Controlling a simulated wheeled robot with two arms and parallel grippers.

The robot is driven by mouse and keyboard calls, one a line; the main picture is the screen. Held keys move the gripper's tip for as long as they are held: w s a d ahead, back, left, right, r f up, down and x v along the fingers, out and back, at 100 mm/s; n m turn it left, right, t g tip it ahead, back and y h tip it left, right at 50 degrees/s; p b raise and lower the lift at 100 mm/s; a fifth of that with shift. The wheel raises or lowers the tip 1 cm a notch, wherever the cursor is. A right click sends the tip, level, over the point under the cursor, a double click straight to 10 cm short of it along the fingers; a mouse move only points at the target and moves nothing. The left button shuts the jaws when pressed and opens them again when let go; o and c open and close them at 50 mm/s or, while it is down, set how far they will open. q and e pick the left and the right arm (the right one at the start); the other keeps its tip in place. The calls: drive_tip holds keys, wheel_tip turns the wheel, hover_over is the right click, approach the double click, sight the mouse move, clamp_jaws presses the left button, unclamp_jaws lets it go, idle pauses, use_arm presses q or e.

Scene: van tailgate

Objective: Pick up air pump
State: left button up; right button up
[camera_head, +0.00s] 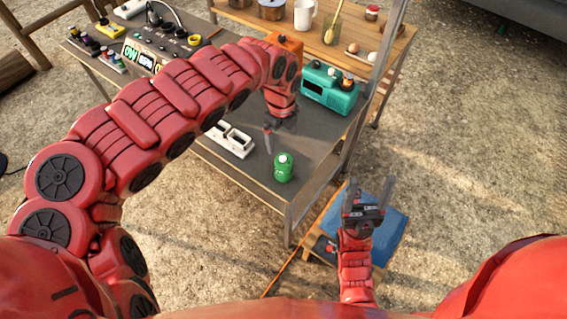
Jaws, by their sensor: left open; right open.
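I cannot tell for sure which thing is the air pump. A teal boxy device (328,90) with a slotted front and knobs on top stands at the right side of the grey table. My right gripper (368,200) is open and empty, low in front of the table's right corner, fingers pointing away from me.
A green canister (284,167) stands near the table's front edge. A white two-slot holder (230,140) is left of it. A control panel (160,45) lies at the back left. A wooden shelf (385,48) holds a white mug (304,15). A blue-topped crate (392,232) sits below my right gripper.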

sight(282, 159)
use_arm(q)
wheel_tip(282, 159, down, 12)
drive_tip(key=shift+s+r+p, duration=0.1)
drive_tip(key=shift+r+p, duration=0.05)
drive_tip(key=shift+p, duration=0.15)
drive_tip(key=shift+d+f+p, duration=0.2)
drive_tip(key=shift+f+p, duration=0.15)
drive_tip(key=shift+f, duration=0.7)
drive_tip(key=shift+d+f+p, duration=0.2)
drive_tip(key=shift+f+p, duration=0.1)
drive_tip(key=shift+f, duration=0.75)
drive_tip(key=shift+a+f, duration=0.15)
drive_tip(key=shift+f, duration=0.45)
drive_tip(key=c, duration=1.6)
